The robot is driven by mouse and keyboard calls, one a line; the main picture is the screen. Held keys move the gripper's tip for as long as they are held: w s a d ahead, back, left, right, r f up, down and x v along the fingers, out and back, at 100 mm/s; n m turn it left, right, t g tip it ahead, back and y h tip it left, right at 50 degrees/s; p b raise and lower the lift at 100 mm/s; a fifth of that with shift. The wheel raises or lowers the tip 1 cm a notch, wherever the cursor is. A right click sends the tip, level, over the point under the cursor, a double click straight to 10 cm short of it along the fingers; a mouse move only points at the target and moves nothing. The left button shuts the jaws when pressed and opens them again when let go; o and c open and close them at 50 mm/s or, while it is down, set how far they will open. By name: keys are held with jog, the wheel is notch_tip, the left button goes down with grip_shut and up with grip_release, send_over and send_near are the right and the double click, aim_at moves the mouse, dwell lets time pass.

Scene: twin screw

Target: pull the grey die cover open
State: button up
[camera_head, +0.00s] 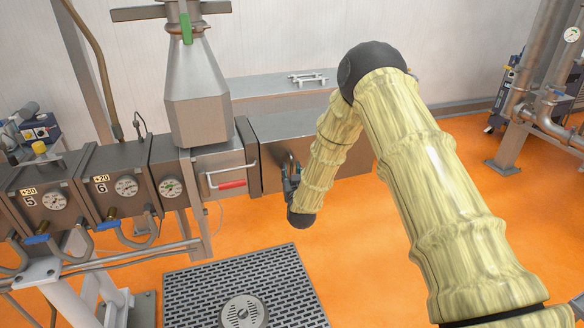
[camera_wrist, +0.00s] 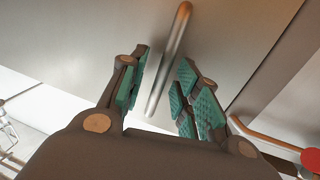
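The grey die cover (camera_head: 270,140) is a box-like metal face right of the hopper in the head view. Its upright bar handle (camera_head: 291,160) shows just above my gripper (camera_head: 291,182). In the wrist view the cover (camera_wrist: 235,40) fills the upper part as a flat grey surface. The handle (camera_wrist: 175,45) runs slanted between the green-padded fingers of my gripper (camera_wrist: 165,84). The fingers are open, with a gap seen on each side of the bar. The cover looks shut. My forearm hides its right part in the head view.
A small panel with a red-gripped handle (camera_head: 232,184) sits just left of the cover. The hopper (camera_head: 198,95) stands above it. A perforated floor grate (camera_head: 190,285) lies in front. Pipework (camera_head: 540,115) stands at the right. Orange floor around the cover is clear.

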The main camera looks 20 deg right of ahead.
jog(key=shift+w, duration=0.4)
grip_shut()
jog(key=shift+d, duration=0.1)
